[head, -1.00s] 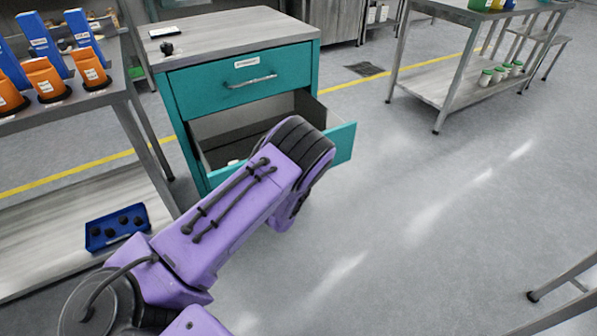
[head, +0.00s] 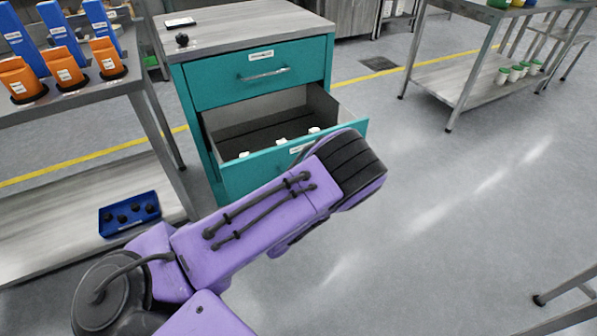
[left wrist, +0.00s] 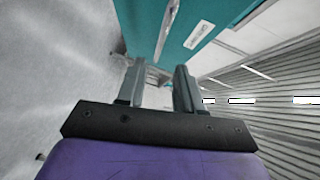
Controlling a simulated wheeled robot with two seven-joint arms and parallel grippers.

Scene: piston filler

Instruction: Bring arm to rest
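My left arm (head: 255,210) reaches in from the lower left in the head view, its purple forearm in front of the open lower drawer. Its gripper is hidden there. In the left wrist view my left gripper (left wrist: 159,88) has its two grey fingers apart, with nothing held between them. A teal drawer front with a handle and a label (left wrist: 198,34) is beyond the fingers, at the upper right of that view. My right gripper is not in view.
The teal cabinet (head: 205,95) has its lower drawer (head: 262,130) pulled out, with several small white items inside. A shelf at left holds a blue tray (head: 130,213) of black knobs; orange and blue bins stand above. The floor (head: 450,200) at right is clear.

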